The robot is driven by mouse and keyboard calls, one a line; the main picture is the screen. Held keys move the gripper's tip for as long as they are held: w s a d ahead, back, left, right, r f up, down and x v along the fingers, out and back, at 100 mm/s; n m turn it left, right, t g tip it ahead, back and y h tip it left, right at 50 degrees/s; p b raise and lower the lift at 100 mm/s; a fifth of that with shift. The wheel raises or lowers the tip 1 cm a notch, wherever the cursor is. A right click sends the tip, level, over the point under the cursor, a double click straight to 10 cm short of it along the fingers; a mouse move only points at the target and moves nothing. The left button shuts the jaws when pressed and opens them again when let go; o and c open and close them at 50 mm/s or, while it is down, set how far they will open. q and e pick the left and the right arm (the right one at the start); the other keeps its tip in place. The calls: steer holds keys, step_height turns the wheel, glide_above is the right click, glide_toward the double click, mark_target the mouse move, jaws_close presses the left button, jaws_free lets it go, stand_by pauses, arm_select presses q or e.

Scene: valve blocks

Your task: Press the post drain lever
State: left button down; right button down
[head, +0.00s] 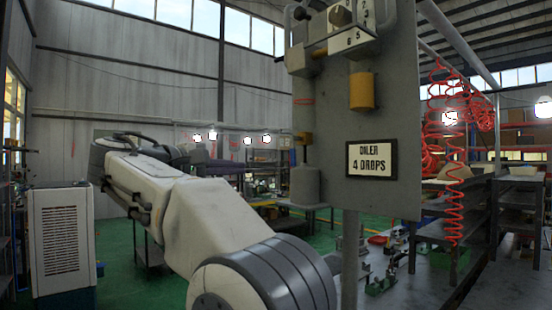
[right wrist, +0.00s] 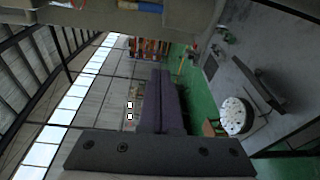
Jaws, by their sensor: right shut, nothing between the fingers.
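A grey upright panel (head: 395,110) on a post stands in front of me in the head view. I cannot tell which part is the post drain lever. My right arm reaches up and left across the head view. My right gripper (head: 140,143) is shut and empty, left of the panel and apart from it; its fingertips are hard to make out. My left gripper is out of view.
An "OILER 4 DROPS" plate (head: 370,160) is on the panel. Red coiled hoses (head: 447,150) hang to its right, by dark shelves (head: 480,205). A white cabinet (head: 60,240) stands at left. A purple couch-like object (right wrist: 167,100) shows in the right wrist view.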

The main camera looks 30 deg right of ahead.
steer(key=shift+s+d+r+m+g+h, duration=0.15)
steer(key=shift+s+d+r+m+h, duration=0.05)
steer(key=shift+r, duration=0.25)
steer(key=shift+s+d+r+m+g+h, duration=0.15)
steer(key=shift+r+m+h, duration=0.05)
steer(key=shift+r, duration=0.2)
steer(key=s+d+p, duration=0.1)
steer(key=d, duration=0.8)
steer(key=shift+s+d, duration=0.15)
steer(key=shift+s, duration=0.05)
steer(key=shift+s+n+p, duration=0.3)
steer(key=shift+n+p, duration=0.05)
steer(key=shift+n, duration=0.35)
